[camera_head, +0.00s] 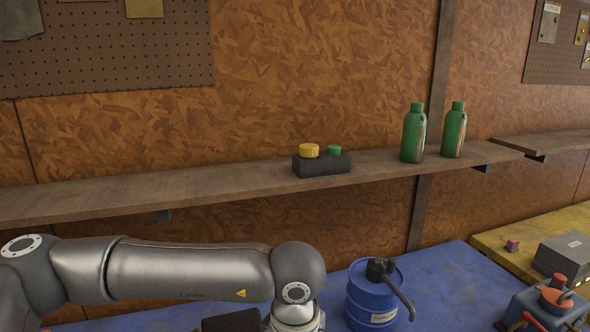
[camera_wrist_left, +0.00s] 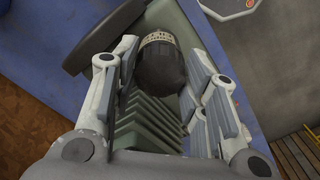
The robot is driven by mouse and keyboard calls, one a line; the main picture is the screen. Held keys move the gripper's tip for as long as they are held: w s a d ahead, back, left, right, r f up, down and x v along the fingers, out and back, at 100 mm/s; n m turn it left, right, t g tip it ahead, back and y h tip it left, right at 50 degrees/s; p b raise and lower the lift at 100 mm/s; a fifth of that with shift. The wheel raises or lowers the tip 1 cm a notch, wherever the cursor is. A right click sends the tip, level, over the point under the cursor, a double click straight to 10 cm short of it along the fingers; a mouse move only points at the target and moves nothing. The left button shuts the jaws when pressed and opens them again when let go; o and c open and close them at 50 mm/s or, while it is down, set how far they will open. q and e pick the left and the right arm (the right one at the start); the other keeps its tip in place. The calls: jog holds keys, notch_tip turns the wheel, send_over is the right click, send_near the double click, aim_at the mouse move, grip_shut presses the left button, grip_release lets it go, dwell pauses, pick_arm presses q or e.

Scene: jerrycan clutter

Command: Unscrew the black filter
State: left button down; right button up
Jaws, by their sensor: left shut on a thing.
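The black filter (camera_wrist_left: 158,66) is a dark rounded cylinder with a pale printed band at its far end, seen in the left wrist view. My left gripper (camera_wrist_left: 166,70) has its pads on both sides of the filter and is shut on it. The filter is against a grey-green machine body with ribs (camera_wrist_left: 148,122). Where the filter joins the body is not clear. In the head view my left arm comes in from the left; the filter cannot be made out there. My right gripper is in neither view.
A blue drum (camera_head: 372,300) with a black pump stands on the blue table (camera_head: 448,283), right of my arm. A shelf (camera_head: 230,184) above holds two green bottles (camera_head: 413,133) and a dark block with caps (camera_head: 322,165). A red-and-blue device (camera_head: 548,302) stands at right.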

pick_arm(q)
jog(key=shift+r, duration=0.3)
dwell(0.4)
jog(key=shift+r+p, duration=0.6)
jog(key=shift+r, duration=0.75)
